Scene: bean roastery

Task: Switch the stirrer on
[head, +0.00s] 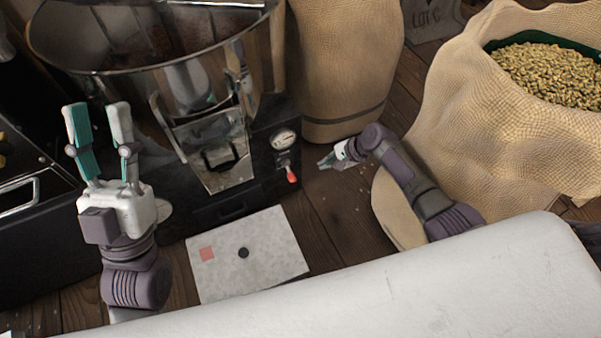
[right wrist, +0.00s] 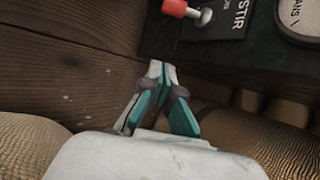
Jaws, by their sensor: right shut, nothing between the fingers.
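The stirrer switch is a small lever with a red tip (head: 291,175) on the dark front of the roaster, below a round dial. In the right wrist view the red-tipped lever (right wrist: 180,9) shows at the top edge beside a plate (right wrist: 232,14) reading STIR. My right gripper (head: 324,163) is shut and empty, just right of the lever and apart from it. In the right wrist view its fingertips (right wrist: 162,68) meet, below and left of the lever. My left gripper (head: 97,106) is open and empty, pointing up in front of the roaster's left side.
The metal roaster drum (head: 130,70) has a chute (head: 208,155) at its front. A round dial (head: 283,139) sits above the lever. Burlap sacks (head: 345,60) stand behind, and one sack (head: 455,110) with beans (head: 548,76) is at right. A marked sheet (head: 262,262) lies on the wooden floor.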

